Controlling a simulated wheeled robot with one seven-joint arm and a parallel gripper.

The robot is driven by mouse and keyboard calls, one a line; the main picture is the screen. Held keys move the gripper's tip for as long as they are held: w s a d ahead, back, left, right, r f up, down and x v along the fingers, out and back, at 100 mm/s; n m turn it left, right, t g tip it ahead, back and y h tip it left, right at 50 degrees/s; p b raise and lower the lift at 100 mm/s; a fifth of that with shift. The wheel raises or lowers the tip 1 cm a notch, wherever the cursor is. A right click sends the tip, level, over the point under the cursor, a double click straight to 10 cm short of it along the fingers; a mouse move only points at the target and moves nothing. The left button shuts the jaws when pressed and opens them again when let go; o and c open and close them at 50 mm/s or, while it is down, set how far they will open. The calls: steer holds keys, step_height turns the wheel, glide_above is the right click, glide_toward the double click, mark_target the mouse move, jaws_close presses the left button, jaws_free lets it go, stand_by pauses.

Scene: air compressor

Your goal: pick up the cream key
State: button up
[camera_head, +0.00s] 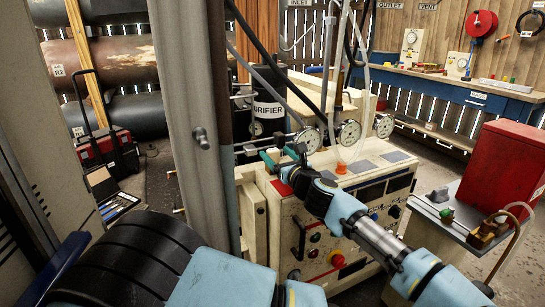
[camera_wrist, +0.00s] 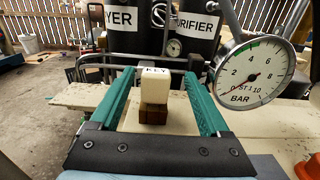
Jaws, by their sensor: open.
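The cream key (camera_wrist: 155,85) is a small upright block with a "KEY" label near its top in the wrist view. Its lower part is a brown block (camera_wrist: 153,114), or it stands on one; I cannot tell which. My gripper (camera_wrist: 158,73) is open, with a green finger on each side of the key and a visible gap to both. In the head view my gripper (camera_head: 278,157) is over the back left of the cream compressor cabinet (camera_head: 284,222). I cannot make out the key in the head view.
A pressure gauge (camera_wrist: 250,73) stands close to the right of my gripper in the wrist view. Dark cylinders, one a purifier (camera_wrist: 195,30), stand behind the key. In the head view, hoses and several gauges (camera_head: 349,132) rise close to my gripper.

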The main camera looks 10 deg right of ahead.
mark_target(270, 150)
steer(key=x, duration=0.2)
steer(key=p+x, duration=0.1)
steer(key=x, duration=0.1)
steer(key=shift+s+a+f, duration=0.15)
steer(key=shift+a+f, duration=0.05)
steer(key=shift+a, duration=0.05)
steer(key=shift+w+a+f, duration=0.1)
steer(key=shift+w, duration=0.45)
steer(key=shift+c, duration=0.2)
jaws_close()
